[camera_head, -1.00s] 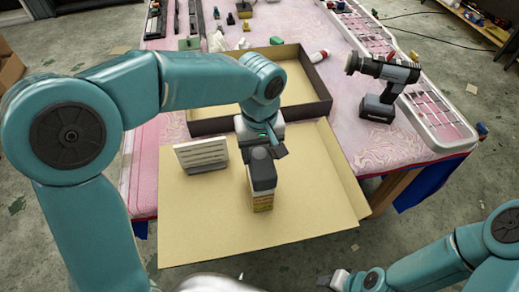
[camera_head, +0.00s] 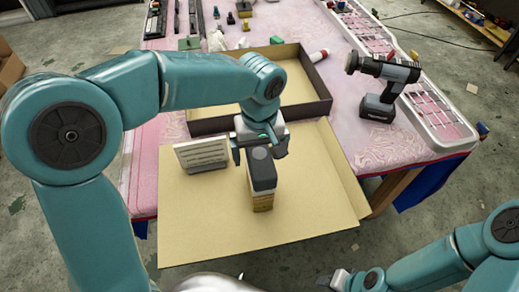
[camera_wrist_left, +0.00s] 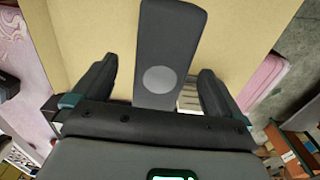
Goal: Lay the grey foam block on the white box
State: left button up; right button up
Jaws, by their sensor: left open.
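My left gripper (camera_head: 259,150) is open at the block's far end, one finger on each side. In the left wrist view the block (camera_wrist_left: 170,45) lies between the spread fingers of the left gripper (camera_wrist_left: 158,70), with gaps on both sides. My right gripper (camera_head: 335,281) is at the bottom edge, small and partly cut off.
A white slatted grille (camera_head: 202,155) stands left of the block on a cardboard sheet (camera_head: 220,225). Behind is an open shallow cardboard box (camera_head: 314,105). A drill (camera_head: 385,85) and a white grid tray (camera_head: 440,115) are at right. The front of the sheet is clear.

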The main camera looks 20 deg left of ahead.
aim_at(259, 153)
pick_arm(q)
jog(key=shift+r+p, duration=2.75)
jog(key=shift+r, duration=0.8)
jog(key=shift+f, duration=0.1)
